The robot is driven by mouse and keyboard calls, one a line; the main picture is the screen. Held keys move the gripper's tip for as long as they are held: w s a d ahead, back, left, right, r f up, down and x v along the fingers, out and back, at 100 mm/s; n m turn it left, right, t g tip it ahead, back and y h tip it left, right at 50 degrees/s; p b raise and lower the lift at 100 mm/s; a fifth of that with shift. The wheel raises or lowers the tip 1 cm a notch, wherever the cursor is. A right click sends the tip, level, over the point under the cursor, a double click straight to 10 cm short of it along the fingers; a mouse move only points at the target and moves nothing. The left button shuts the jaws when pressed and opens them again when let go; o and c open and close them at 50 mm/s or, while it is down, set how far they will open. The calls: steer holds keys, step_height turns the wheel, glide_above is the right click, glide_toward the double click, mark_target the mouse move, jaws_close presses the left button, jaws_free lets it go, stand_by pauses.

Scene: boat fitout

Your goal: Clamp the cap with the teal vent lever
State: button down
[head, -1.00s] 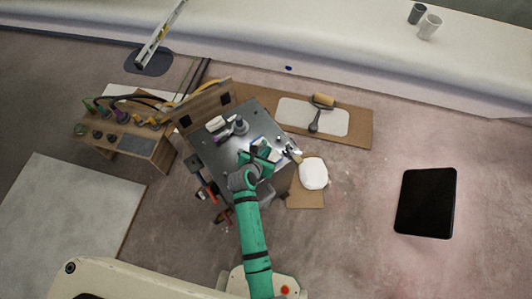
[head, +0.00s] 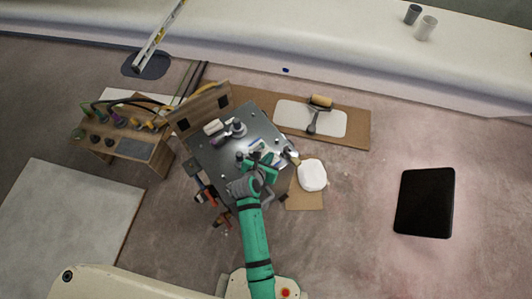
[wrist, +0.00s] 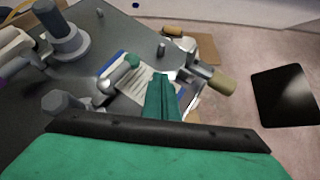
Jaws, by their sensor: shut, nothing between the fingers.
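My gripper (wrist: 162,97) is shut and empty, its green fingers together above the dark metal worktop (wrist: 110,35). In the head view my gripper (head: 264,160) is over the right part of the worktop (head: 213,158). Left of the fingers in the wrist view lies a grey cylindrical part with a teal end (wrist: 133,60); I cannot tell whether this is the vent lever. A grey hex-headed fitting (wrist: 62,103) is at lower left. A larger grey round fitting (wrist: 62,36) stands at upper left. A metal clamp-like part with a tan handle (wrist: 221,83) is to the right. The cap cannot be identified surely.
A blue-edged paper sheet (wrist: 150,82) lies on the worktop behind the fingers. A white pad (head: 312,175) and a roller on a white tray (head: 335,122) lie to the right. A black panel (head: 425,202) lies on open floor.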

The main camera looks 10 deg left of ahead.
steer(key=shift+s+d, duration=0.9)
steer(key=shift+d, duration=0.05)
steer(key=s+d+r, duration=0.5)
steer(key=r, duration=0.1)
steer(key=s+d+r+m+t+y, duration=0.2)
steer(key=s+r+m, duration=0.1)
steer(key=s+m, duration=1.2)
steer(key=s+r+m+t, duration=0.3)
steer(key=s+r+m, duration=0.9)
steer(key=m, duration=0.7)
steer(key=shift+a+r, duration=0.2)
steer(key=shift+r, duration=0.75)
